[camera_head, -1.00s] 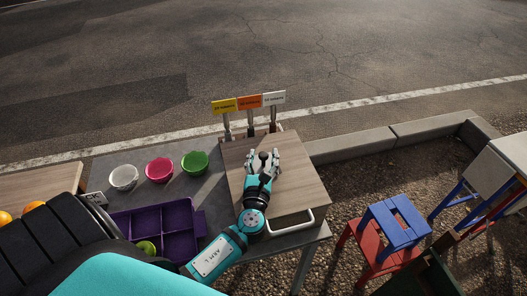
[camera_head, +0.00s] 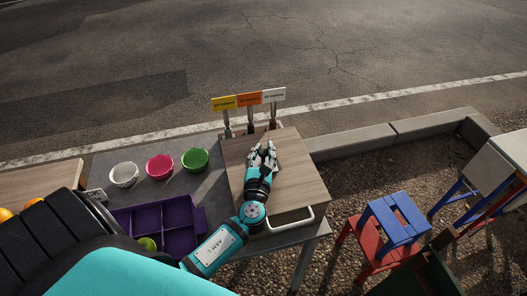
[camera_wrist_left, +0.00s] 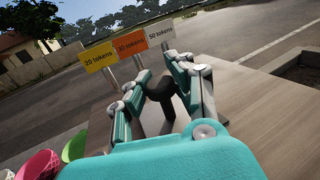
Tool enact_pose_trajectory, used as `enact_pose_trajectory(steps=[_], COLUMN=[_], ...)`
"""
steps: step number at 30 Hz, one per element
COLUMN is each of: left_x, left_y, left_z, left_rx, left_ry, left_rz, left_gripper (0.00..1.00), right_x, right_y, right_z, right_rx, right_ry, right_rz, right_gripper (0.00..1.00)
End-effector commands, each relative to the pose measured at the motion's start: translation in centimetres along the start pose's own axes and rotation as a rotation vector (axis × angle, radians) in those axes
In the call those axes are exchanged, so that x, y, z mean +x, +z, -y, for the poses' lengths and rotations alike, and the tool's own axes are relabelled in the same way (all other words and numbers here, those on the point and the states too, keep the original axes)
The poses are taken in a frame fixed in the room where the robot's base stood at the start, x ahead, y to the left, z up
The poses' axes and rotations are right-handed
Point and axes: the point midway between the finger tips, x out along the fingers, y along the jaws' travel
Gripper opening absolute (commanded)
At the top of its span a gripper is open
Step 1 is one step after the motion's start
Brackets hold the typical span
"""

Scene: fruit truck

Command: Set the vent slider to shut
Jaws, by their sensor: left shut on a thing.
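The vent slider shows as a dark knob (camera_wrist_left: 160,88) in the left wrist view, standing on a wood-topped box (camera_head: 298,182). My left gripper (camera_head: 262,155) is over the box's top in the head view, with its fingers drawn together. In the left wrist view the gripper (camera_wrist_left: 158,85) has its fingers on both sides of the knob, shut on it. The fingers mostly hide the knob in the head view, and the slider's track and markings cannot be made out. My right gripper is not in view.
Yellow (camera_head: 224,103), orange (camera_head: 249,99) and white (camera_head: 273,95) token signs stand behind the box. White (camera_head: 124,174), pink (camera_head: 159,167) and green (camera_head: 195,160) bowls and a purple tray (camera_head: 197,222) are to the left. A blue and red stool (camera_head: 393,220) stands at right.

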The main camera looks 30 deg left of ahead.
Motion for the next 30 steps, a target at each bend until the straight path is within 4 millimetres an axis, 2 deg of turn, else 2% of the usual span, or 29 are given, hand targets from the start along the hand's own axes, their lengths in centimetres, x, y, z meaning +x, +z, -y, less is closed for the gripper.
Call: enact_pose_trajectory(steps=[13, 19, 26, 27, 30], left_x=[-0.2, 0.3, 0.2, 0.2, 0.2], left_y=[-0.3, -0.3, -0.5, -0.5, -0.5], left_z=[0.3, 1.9, 1.9, 1.9, 1.9], left_rx=[-0.001, -0.004, -0.003, -0.003, -0.002], left_ry=[-0.007, -0.009, -0.010, -0.011, -0.009], left_rz=[-0.006, -0.008, -0.011, -0.011, -0.010], left_gripper=[0.00, 0.00, 0.00, 0.19, 0.32], right_x=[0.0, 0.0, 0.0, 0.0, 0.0], right_y=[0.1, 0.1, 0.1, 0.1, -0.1], right_z=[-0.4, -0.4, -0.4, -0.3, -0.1], right_rx=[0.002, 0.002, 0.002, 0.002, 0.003], right_ry=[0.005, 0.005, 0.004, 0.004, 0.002], right_rz=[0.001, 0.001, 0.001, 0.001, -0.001], right_gripper=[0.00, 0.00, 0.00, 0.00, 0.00])
